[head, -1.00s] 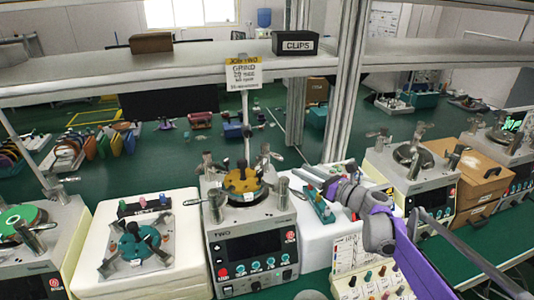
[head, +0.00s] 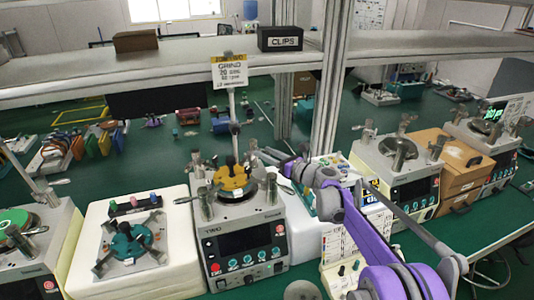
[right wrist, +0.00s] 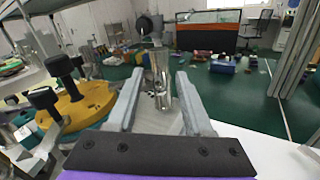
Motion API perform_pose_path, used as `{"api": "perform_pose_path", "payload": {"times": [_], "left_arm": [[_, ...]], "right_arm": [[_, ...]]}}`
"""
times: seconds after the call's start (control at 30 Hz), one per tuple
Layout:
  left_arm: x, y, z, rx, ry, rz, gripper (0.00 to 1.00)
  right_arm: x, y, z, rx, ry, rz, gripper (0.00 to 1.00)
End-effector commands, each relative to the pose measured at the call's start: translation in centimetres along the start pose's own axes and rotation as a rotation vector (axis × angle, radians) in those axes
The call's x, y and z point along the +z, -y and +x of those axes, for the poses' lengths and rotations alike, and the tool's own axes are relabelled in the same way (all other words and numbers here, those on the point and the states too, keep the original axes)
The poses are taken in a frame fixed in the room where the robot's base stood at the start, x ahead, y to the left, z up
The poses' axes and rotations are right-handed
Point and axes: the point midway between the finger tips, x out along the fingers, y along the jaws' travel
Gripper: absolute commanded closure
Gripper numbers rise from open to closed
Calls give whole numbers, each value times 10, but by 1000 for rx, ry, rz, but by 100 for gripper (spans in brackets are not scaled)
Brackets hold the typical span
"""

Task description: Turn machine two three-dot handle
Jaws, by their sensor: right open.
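Machine two (head: 243,243) stands in the centre of the head view, a grey box with "TWO" on its front. A yellow disc (head: 233,181) with dark knobs sits on its top, among several upright metal posts with lever handles. My right gripper (head: 272,157) reaches in from the right at the machine's back right corner. In the right wrist view its fingers (right wrist: 160,110) are open, with a metal post (right wrist: 160,78) and its dark-ended handle (right wrist: 148,26) ahead between them. Small dark marks show on this post, but I cannot count them. My left gripper is out of view.
The yellow disc also shows close left of my fingers in the right wrist view (right wrist: 78,104). A white block (head: 165,205) with a teal fixture stands left of machine two. A shelf (head: 180,68) and upright post (head: 333,80) stand behind. Another machine (head: 398,175) is to the right.

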Motion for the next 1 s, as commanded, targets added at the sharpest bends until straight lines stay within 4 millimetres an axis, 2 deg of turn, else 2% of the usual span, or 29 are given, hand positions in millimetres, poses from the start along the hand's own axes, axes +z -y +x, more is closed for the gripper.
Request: {"api": "perform_pose_path", "payload": {"times": [0.17,0.4,0.47,1.0], "left_arm": [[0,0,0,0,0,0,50],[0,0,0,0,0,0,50],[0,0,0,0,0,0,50],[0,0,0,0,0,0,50]], "right_arm": [[0,0,0,0,0,0,49],[0,0,0,0,0,0,92],[0,0,0,0,0,0,100],[0,0,-1,0,0,0,100]]}}
